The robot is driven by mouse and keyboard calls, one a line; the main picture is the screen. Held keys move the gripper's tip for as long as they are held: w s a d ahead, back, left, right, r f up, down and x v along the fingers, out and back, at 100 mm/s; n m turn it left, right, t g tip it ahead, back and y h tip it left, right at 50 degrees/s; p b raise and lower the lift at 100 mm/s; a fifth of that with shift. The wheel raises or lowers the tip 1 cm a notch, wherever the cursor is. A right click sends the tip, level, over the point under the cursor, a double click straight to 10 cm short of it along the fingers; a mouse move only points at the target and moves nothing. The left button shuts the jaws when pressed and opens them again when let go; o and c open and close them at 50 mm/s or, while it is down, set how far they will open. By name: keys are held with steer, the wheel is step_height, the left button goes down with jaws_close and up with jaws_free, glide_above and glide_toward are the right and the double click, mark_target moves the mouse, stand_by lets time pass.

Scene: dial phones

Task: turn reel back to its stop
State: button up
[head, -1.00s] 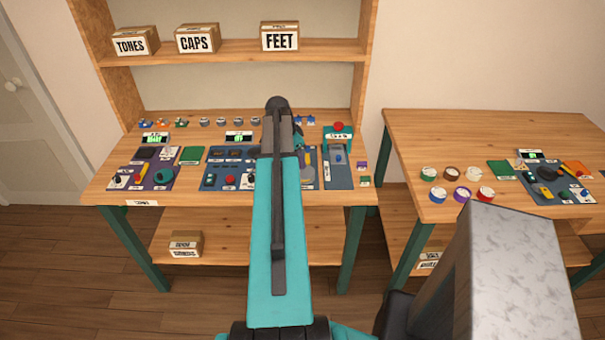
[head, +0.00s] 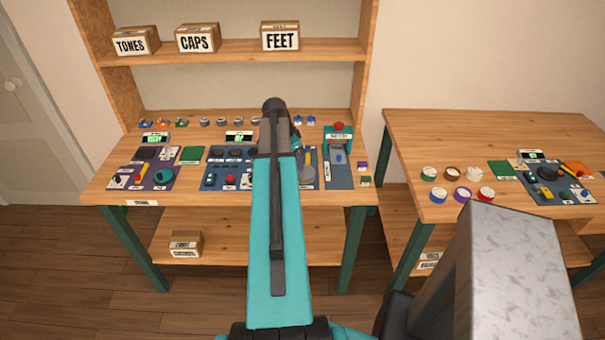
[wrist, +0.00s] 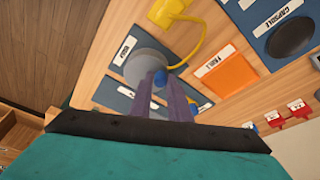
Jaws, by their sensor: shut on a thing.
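The reel (wrist: 145,67) is a grey disc on a dark blue board in the wrist view, with a small blue knob (wrist: 159,80) near its rim. A yellow cord (wrist: 199,30) runs from the reel's area to a yellow block (wrist: 165,11). My gripper (wrist: 162,79) is shut on the blue knob, its two purple-grey fingers either side of it. The fingers hide part of the disc's lower edge.
An orange pad (wrist: 224,74) and a black disc (wrist: 291,38) lie beside the reel. In the head view, a teal press with a red button (head: 339,126) stands to the right of my arm. A second table (head: 450,135) with several round caps is further right.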

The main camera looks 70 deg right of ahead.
steer(key=shift+o, duration=0.4)
steer(key=shift+s+a, duration=0.15)
steer(key=shift+s, duration=0.1)
steer(key=shift+o, duration=0.2)
steer(key=shift+a, duration=0.2)
steer(key=shift+c, duration=0.7)
steer(key=shift+a, duration=0.3)
